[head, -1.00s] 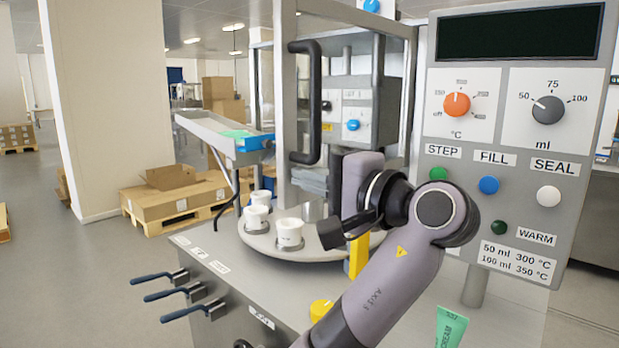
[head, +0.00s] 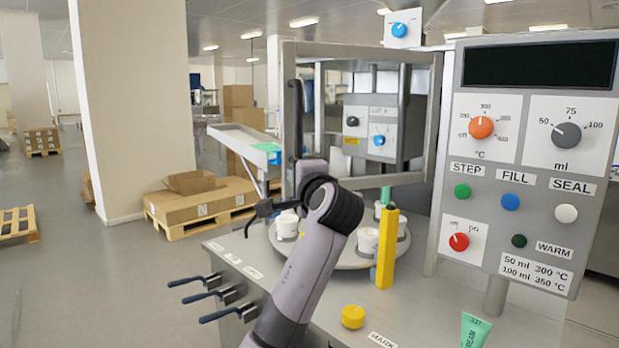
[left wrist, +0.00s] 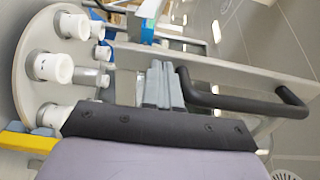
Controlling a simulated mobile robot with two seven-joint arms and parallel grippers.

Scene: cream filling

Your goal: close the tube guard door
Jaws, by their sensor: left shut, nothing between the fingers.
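The tube guard door (head: 365,50) is a clear panel in a grey frame above the round turntable (head: 350,262). Its handle side looks nearer to me than its right side, so it appears partly open. The black bar handle (head: 297,130) is upright on its left side. In the left wrist view, the handle (left wrist: 245,102) lies just right of my left gripper (left wrist: 163,85), whose grey fingers are together and empty beside the door frame (left wrist: 215,78). I cannot tell whether they touch the door. In the head view my arm hides these fingers. My right gripper is not in view.
White cups (head: 367,240) stand on the turntable. A yellow post (head: 387,250) and a yellow knob (head: 352,316) are right of my arm. The control panel (head: 535,150) is at right, blue-handled levers (head: 205,297) at lower left.

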